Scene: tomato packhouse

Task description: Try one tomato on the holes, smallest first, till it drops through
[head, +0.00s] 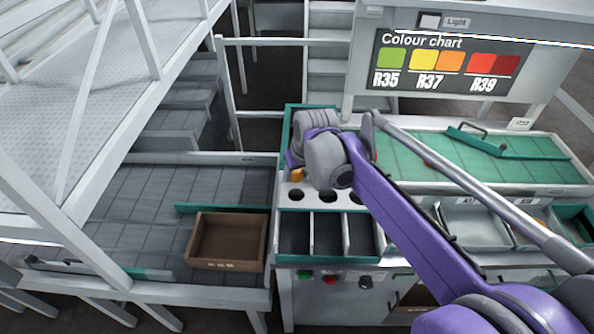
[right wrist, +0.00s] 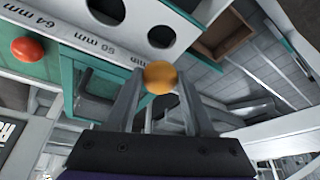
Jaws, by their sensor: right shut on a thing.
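An orange tomato (right wrist: 160,77) sits between the fingertips of my right gripper (right wrist: 160,86), which is shut on it. In the head view the tomato (head: 297,175) shows just behind the row of holes, and my own wrist hides most of that gripper. The white hole plate (head: 311,189) has a row of dark round holes, the left one (head: 296,194) nearest the tomato. In the right wrist view two holes show beyond the tomato, with printed labels reading 64 mm and apparently 50 mm. The tomato looks apart from the holes. My left gripper is not in view.
Open grey bins (head: 328,234) stand below the holes. A brown crate (head: 228,240) stands to the left. A red tomato (right wrist: 27,50) lies on a green surface in the right wrist view. A colour chart (head: 447,66) stands behind the green belt (head: 420,150).

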